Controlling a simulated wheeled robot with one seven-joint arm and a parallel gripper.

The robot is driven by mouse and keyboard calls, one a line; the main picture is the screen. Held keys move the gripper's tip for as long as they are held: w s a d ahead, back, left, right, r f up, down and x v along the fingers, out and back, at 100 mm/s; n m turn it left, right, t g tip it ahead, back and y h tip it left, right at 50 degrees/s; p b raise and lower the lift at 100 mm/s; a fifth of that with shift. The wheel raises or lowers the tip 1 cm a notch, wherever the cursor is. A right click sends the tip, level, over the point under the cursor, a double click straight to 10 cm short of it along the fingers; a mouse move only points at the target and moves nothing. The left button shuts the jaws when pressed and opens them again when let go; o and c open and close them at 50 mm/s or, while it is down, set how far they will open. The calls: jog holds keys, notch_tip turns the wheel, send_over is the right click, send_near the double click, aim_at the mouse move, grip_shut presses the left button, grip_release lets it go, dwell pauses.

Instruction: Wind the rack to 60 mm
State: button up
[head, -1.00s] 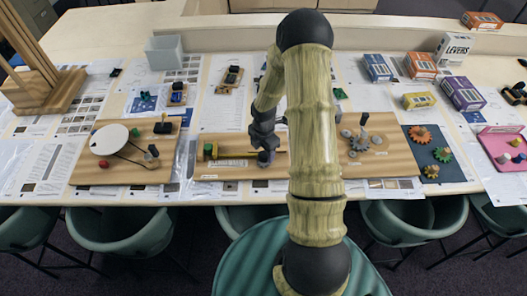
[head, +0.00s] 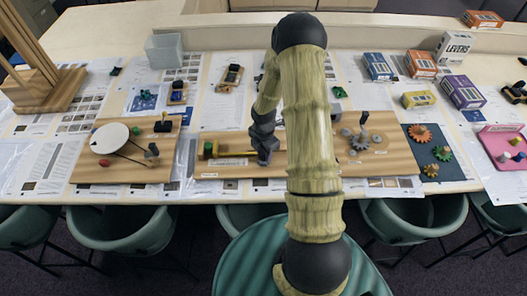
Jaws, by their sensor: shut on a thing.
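The rack board (head: 230,172) is a wooden board at the middle of the table, with a white label near its front edge. The yellow rack (head: 235,154) lies along it, running from a small green block (head: 208,148) at the left towards my gripper. My gripper (head: 265,157) points down at the right end of the rack and is shut on the crank handle, which it mostly hides. My arm covers the board's right end. Any millimetre scale is too small to read.
A board with a white disc (head: 109,139) stands to the left. A gear board (head: 385,160) is to the right, partly behind my arm, beside a dark mat with coloured gears (head: 420,135). Small boxes (head: 420,65) and a grey bin (head: 164,50) stand further back.

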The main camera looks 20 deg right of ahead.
jog(key=shift+m, duration=0.3)
jog(key=m+b, duration=0.2)
jog(key=m, duration=0.4)
jog(key=shift+b, duration=0.3)
jog(key=m+b, duration=0.1)
jog(key=m, duration=0.2)
jog(key=shift+w+m, duration=0.1)
jog(key=shift+m, duration=0.2)
jog(key=m+b, duration=0.1)
jog(key=m, duration=0.2)
jog(key=shift+m+b, duration=0.35)
jog(key=shift+m, duration=0.05)
jog(key=m+b, duration=0.2)
jog(key=m, duration=0.3)
jog(key=shift+r+m+b, duration=0.1)
jog(key=shift+m+b, duration=0.3)
jog(key=shift+m, duration=1.8)
jog(key=o, duration=1)
